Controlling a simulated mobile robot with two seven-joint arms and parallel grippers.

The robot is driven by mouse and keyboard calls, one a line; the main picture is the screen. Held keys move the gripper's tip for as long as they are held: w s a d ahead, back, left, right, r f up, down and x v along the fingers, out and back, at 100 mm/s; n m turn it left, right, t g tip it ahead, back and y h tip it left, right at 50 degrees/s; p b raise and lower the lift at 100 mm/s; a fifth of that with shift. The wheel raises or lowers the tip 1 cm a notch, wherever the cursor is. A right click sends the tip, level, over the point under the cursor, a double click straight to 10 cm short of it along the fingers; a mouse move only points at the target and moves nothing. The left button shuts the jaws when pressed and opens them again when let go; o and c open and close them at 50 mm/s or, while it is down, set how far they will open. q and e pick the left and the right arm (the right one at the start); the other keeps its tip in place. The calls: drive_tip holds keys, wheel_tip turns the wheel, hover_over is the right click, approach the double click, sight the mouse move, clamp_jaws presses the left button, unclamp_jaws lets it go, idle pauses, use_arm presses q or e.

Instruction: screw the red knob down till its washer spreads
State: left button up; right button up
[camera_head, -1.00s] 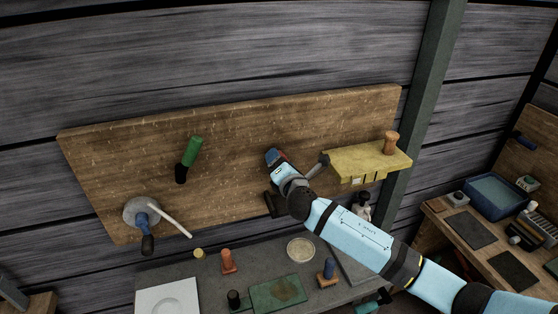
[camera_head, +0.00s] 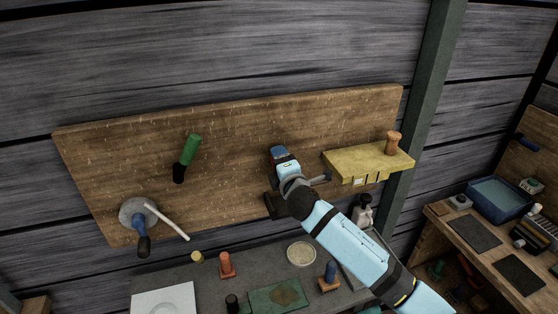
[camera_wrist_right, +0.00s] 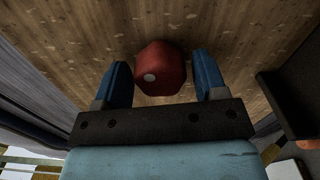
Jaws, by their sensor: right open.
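The red knob (camera_wrist_right: 160,70) shows in the right wrist view, faceted and rounded, with a pale dot on its face, in front of the wooden board (camera_wrist_right: 200,22). My right gripper (camera_wrist_right: 161,80) is open, with one blue finger on each side of the knob. A gap shows between the knob and each finger. The washer is not visible. In the head view my right gripper (camera_head: 279,153) is at the middle of the board (camera_head: 235,130) and hides the knob. My left gripper is not in view.
A green handle (camera_head: 192,150) and a blue-handled crank (camera_head: 143,230) are on the board to the left. A yellow shelf (camera_head: 365,162) holding a wooden handle (camera_head: 393,142) juts out to the right. The bench below holds several small items.

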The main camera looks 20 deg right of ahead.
drive_tip(key=c, duration=0.9)
drive_tip(key=m+b, duration=0.2)
drive_tip(key=m, duration=0.1)
drive_tip(key=shift+a+f, duration=0.1)
drive_tip(key=shift+f, duration=0.2)
drive_tip(key=m, duration=0.5)
drive_tip(key=shift+r+b, duration=0.3)
